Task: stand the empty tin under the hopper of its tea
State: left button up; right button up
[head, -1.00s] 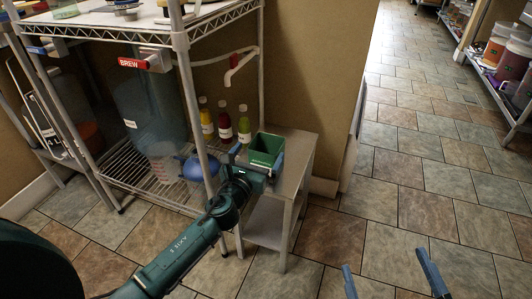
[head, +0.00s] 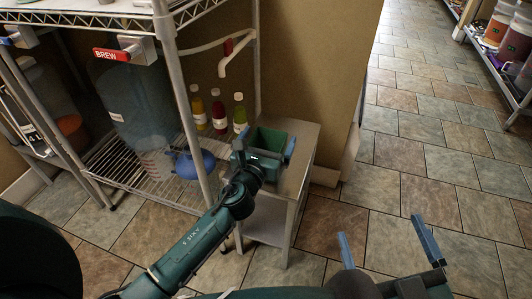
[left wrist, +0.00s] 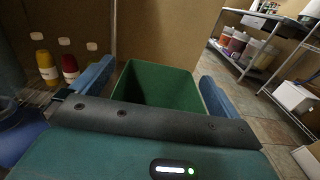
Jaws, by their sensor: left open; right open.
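A green open-topped box, which looks like the tin (head: 268,138), stands on a small side table. Its inside looks empty in the left wrist view (left wrist: 160,85). My left gripper (head: 264,146) is open, with one finger on each side of the box; I cannot tell whether they touch it. My right gripper (head: 385,243) is open and empty above the floor at the lower right. I cannot make out any hopper for certain.
The small table (head: 297,165) stands beside a wire rack. The rack holds a large bluish vessel (head: 135,100) near a red BREW sign (head: 112,55), several bottles (head: 219,112) and a blue kettle-like item (head: 195,162). Tiled floor (head: 400,150) lies clear to the right.

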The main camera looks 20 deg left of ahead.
pick_arm(q)
jog(key=shift+c, duration=0.6)
jog(key=c, duration=1.2)
jog(key=shift+r, duration=0.1)
jog(key=shift+c, duration=0.7)
